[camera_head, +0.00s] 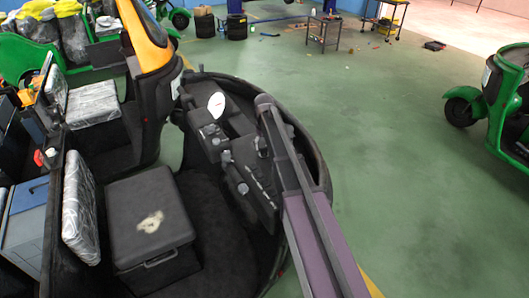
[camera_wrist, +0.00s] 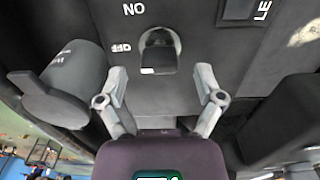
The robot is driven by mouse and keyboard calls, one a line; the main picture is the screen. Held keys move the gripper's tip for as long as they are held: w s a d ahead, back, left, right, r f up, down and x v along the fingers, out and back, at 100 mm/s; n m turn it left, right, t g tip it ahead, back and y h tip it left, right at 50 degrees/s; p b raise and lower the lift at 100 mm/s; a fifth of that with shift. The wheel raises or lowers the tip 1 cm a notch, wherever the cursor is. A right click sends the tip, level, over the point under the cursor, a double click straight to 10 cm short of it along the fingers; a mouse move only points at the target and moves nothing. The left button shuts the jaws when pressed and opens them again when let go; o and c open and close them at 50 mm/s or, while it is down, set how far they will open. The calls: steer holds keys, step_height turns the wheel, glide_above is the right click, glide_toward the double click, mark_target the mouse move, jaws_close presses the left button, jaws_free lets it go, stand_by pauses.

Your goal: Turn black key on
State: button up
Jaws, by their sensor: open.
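The black key (camera_wrist: 158,55) sits in a round grey lock on the dark dashboard panel in the wrist view. White lettering that reads upside down as ON is above and left of it, and OFF is at its left. My gripper (camera_wrist: 159,78) is open, its two grey fingers spread to either side below the key, with nothing between them. The fingers look apart from the key. In the head view the rickshaw dashboard (camera_head: 250,178) shows, but the key is too small to tell and my arm covers part of the panel.
In the wrist view a grey cylindrical knob (camera_wrist: 77,75) stands at the left and a dark block (camera_wrist: 282,118) at the right. In the head view a black seat box (camera_head: 150,222) is left of the dashboard. Open green floor (camera_head: 385,150) lies to the right.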

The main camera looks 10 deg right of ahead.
steer(key=shift+f+b, duration=0.65)
steer(key=shift+f, duration=0.25)
steer(key=c, duration=1.1)
